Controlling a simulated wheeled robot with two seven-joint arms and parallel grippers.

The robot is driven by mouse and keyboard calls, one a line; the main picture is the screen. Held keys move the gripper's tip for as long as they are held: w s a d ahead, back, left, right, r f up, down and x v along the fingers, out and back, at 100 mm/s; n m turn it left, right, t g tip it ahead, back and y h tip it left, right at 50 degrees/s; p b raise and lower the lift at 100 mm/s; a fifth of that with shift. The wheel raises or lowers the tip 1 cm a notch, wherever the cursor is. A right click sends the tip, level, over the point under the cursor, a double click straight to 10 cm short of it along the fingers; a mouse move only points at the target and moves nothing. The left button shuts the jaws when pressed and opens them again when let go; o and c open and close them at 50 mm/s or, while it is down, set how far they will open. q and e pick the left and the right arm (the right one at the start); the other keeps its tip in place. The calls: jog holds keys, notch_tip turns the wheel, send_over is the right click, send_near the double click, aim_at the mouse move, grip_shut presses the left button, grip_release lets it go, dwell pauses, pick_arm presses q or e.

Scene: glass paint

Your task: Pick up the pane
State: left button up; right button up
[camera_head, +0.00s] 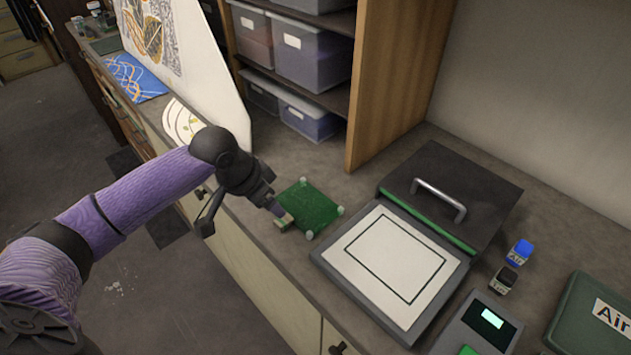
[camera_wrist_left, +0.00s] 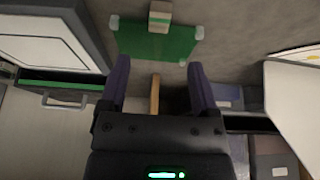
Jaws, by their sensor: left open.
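The pane looks to be the flat green square (camera_head: 310,208) on the counter, with small pale pegs at its corners; I cannot tell a clear sheet from a green base. It also shows in the wrist view (camera_wrist_left: 150,42). A small pale block with a green stripe (camera_head: 284,221) sits at its near-left edge, and in the wrist view the block (camera_wrist_left: 160,16) is at the top. My left gripper (camera_head: 274,207) is beside the pane's left side, open and empty. In the wrist view its two purple fingers (camera_wrist_left: 158,64) stand apart, pointing toward the pane. My right gripper is out of view.
Right of the pane lies a grey-framed white panel (camera_head: 385,260), with a dark handled box (camera_head: 455,195) behind it. Two small bottles (camera_head: 519,253), a display device (camera_head: 478,325) and a green case (camera_head: 590,320) stand farther right. A leaning white board (camera_head: 200,60) and shelving (camera_head: 362,80) are behind.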

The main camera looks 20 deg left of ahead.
aim_at(281, 221)
pick_arm(q)
jog(key=f, duration=0.3)
jog(key=shift+d+b, duration=0.25)
jog(key=shift+b, duration=0.05)
jog(key=b+x, duration=0.1)
jog(key=x, duration=0.3)
jog(key=shift+w+a+f, duration=0.1)
jog(key=shift+w+f, duration=0.05)
jog(key=shift+f, duration=0.4)
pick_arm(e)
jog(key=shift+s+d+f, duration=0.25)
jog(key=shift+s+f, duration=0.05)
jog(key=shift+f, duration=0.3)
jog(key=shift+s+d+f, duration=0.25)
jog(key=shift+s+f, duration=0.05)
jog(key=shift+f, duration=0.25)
pick_arm(q)
jog(key=shift+c, duration=1.2)
grip_shut()
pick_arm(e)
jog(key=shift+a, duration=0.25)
